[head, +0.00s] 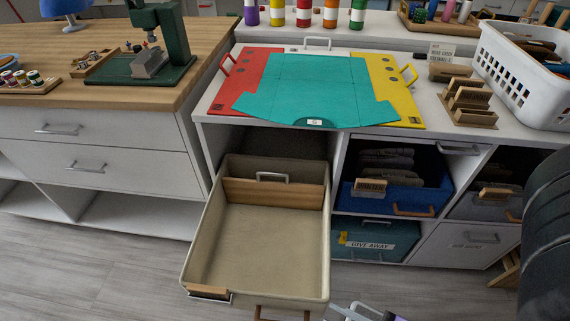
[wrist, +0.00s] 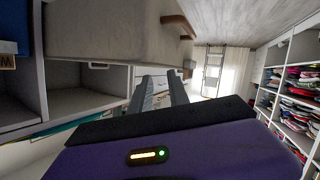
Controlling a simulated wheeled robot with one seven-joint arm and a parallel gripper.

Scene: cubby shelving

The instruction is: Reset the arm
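My gripper (wrist: 163,88) shows in the wrist view with its two grey fingers apart and nothing visible between them. Its purple and black body (wrist: 150,150) fills the lower part of that view. In the head view a small part of my gripper shows at the bottom edge, right of the pulled-out bin, with its fingertips not clear. A large dark part of my arm (head: 545,235) is at the right edge.
An open beige bin (head: 255,245) sticks out from the cubby shelving, empty in front of its wooden divider. A teal folding board (head: 315,85) lies on top. A white basket (head: 520,75) stands right. Grey floor (head: 90,270) is clear at left.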

